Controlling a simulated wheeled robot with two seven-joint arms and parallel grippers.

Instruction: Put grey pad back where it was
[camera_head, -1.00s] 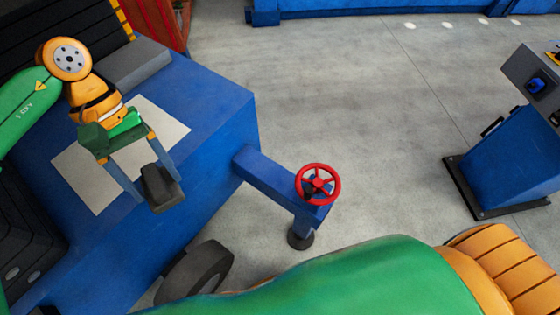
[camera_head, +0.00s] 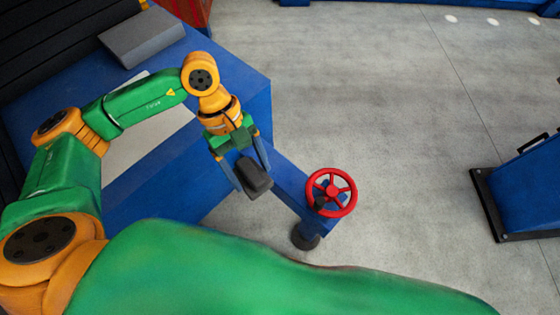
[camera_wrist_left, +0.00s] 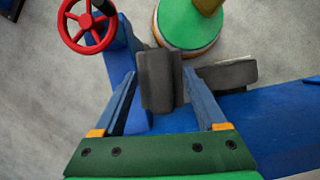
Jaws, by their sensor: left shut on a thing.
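My left gripper (camera_head: 251,176) is shut on a dark grey pad (camera_head: 256,180), holding it between its two blue-grey fingers. In the head view it hangs over the blue arm that carries the red handwheel, left of the wheel. The left wrist view shows the pad (camera_wrist_left: 160,82) between the fingertips. A lighter grey slab (camera_head: 142,38) lies at the far end of the blue bench (camera_head: 225,75). A pale panel (camera_head: 130,157) on the bench top is partly hidden by my left arm. My right gripper is not in view.
A red handwheel (camera_head: 331,192) stands close to the right of the held pad; it also shows in the left wrist view (camera_wrist_left: 88,28). A blue stand (camera_head: 525,195) is at the right. The grey floor between is clear.

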